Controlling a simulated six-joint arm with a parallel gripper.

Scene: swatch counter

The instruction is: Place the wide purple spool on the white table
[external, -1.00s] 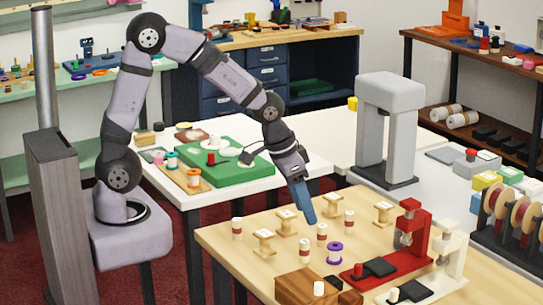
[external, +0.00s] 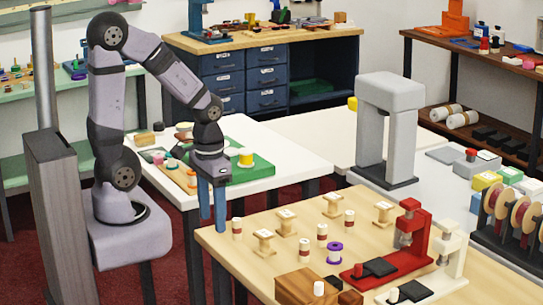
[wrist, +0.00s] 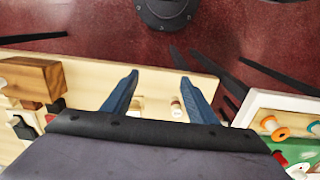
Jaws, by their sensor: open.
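The wide purple spool (external: 334,252), white with purple flanges, stands upright on the light wooden table (external: 240,262) in the external view. It does not show clearly in the wrist view. The white table (external: 296,166) is behind and left of the wooden table and carries a green mat (external: 258,173). My gripper (external: 212,226) points down near the wooden table's left end, well left of the purple spool. Its blue fingers are apart and empty; they also show spread in the wrist view (wrist: 158,76).
Several red-and-white spools and wooden spools (external: 285,228) stand around the purple spool. A red press (external: 407,240) and a wooden block (external: 300,284) are close to it. The white table's right part is bare. A grey arch (external: 389,130) stands farther back.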

